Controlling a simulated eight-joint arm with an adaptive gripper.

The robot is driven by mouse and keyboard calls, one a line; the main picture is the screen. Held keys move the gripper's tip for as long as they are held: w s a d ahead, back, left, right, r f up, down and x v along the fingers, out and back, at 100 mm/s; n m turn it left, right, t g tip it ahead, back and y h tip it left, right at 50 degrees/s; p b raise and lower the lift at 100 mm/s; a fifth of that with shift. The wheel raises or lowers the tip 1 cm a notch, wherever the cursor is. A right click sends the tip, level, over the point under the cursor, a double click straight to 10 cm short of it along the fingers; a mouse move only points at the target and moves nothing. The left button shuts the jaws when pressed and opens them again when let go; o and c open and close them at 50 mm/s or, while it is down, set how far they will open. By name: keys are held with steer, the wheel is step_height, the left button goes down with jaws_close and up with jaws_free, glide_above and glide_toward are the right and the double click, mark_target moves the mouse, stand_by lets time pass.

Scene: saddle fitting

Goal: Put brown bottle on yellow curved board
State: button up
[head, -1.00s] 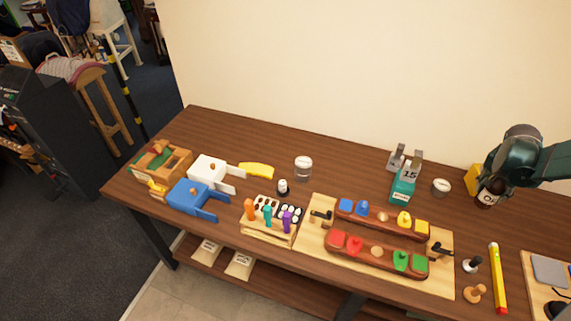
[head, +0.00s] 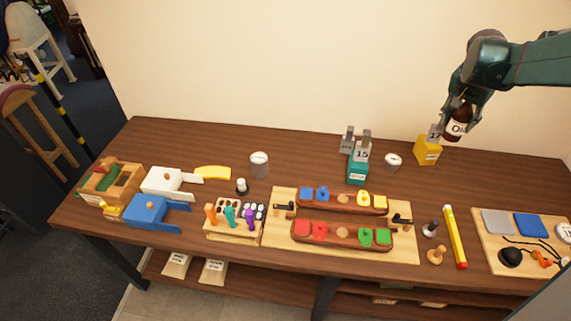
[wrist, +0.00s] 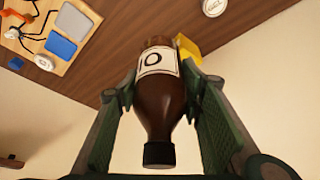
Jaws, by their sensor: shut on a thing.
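The brown bottle (head: 457,121) has a white label and a dark cap. My gripper (head: 463,108) is shut on it and holds it in the air at the right, above the back of the table. In the wrist view the bottle (wrist: 160,100) sits between the two fingers, with its cap toward the camera. The yellow curved board (head: 213,173) lies flat at the back left of the table, beside the white box with handles. My gripper is far to the right of it.
A yellow block-like holder (head: 428,150) stands just left of and below the bottle. A teal holder (head: 358,167), a white-topped jar (head: 259,164) and a round white-topped item (head: 392,162) stand along the back. Wooden trays with coloured pieces (head: 340,234) fill the front middle.

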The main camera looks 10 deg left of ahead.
steer(key=shift+w+a+r, duration=0.1)
steer(key=shift+a+r, duration=0.1)
steer(key=shift+r, duration=0.4)
steer(key=shift+w+a+r, duration=0.1)
steer(key=shift+a+r, duration=0.05)
steer(key=shift+r, duration=0.45)
steer(key=w+a+n+y, duration=0.1)
steer(key=w+a+n, duration=0.2)
steer(key=a, duration=1.2)
steer(key=w+a+n+y, duration=0.1)
steer(key=w+a+n, duration=0.2)
steer(key=a, duration=1.2)
steer(key=w+a+n+y, duration=0.1)
steer(key=w+a+n, duration=0.15)
steer(key=a, duration=1.15)
steer(key=s+a+n+y, duration=0.1)
steer(key=s+a+n, duration=0.3)
steer(key=a, duration=1.1)
steer(key=s+a+n+y, duration=0.15)
steer(key=s+a, duration=0.45)
steer(key=a, duration=0.8)
steer(key=s+a+n+y, duration=0.1)
steer(key=s+a+n, duration=0.4)
steer(key=a, duration=1)
step_height(320, 180, down, 18)
steer(key=m, duration=0.1)
steer(key=shift+s+d+f, duration=0.15)
steer(key=shift+s+d, duration=0.05)
steer(key=shift+d, duration=0.25)
step_height(320, 180, down, 6)
